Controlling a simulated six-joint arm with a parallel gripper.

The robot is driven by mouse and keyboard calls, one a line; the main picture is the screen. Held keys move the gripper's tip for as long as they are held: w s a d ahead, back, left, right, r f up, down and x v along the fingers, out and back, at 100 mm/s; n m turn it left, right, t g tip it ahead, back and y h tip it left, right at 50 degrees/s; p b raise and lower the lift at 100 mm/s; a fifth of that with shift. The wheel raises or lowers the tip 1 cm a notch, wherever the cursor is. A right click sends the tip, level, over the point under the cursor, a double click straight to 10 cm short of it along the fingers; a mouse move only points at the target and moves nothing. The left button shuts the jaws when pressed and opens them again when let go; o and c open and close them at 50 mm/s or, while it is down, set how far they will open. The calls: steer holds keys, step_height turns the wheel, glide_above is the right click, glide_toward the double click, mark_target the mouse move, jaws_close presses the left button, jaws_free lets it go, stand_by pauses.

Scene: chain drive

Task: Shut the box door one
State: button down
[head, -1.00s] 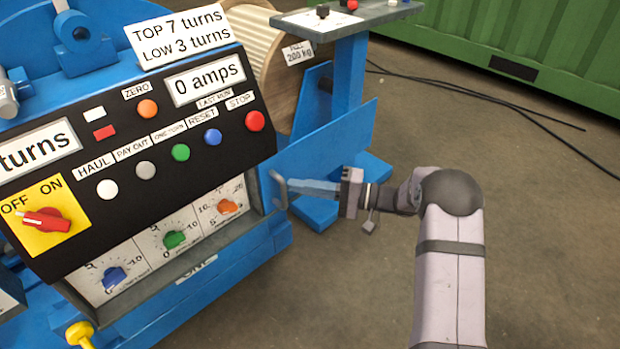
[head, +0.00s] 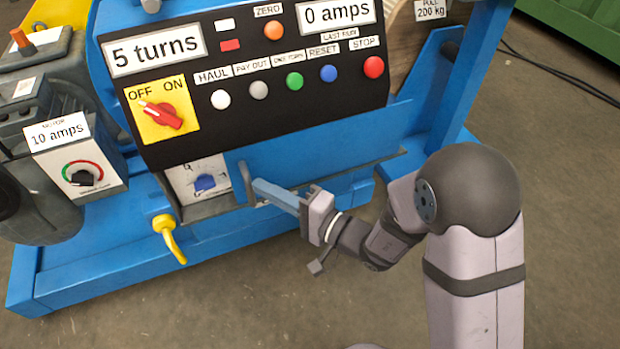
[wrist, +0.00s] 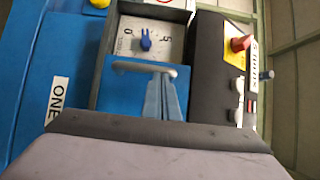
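The box door is a blue panel (head: 320,150) with a grey bar handle (head: 246,183). In the head view it hangs below the black control panel, across the right part of the box front, and stands out from it. The left blue knob (head: 205,183) of the box still shows. My gripper (head: 258,188) is at the handle at the door's left end, its narrow fingers close together. In the wrist view the fingertips (wrist: 161,82) meet the handle (wrist: 140,68) near its right end; I see no clear grip around it. The label ONE (wrist: 58,98) shows at left there.
The black control panel (head: 260,115) with its buttons and red switch juts out above the door. A motor dial box (head: 82,170) stands further left. The floor in front is clear.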

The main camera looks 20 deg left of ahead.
steer(key=s+a+b, duration=0.3)
steer(key=s+a, duration=0.7)
steer(key=shift+r, duration=0.2)
steer(key=shift+a, duration=0.1)
steer(key=d+p, duration=1.2)
steer(key=d, duration=0.1)
steer(key=shift+w+d+f, duration=0.15)
steer(key=shift+w+d, duration=0.05)
steer(key=shift+d, duration=0.05)
stand_by(0.3)
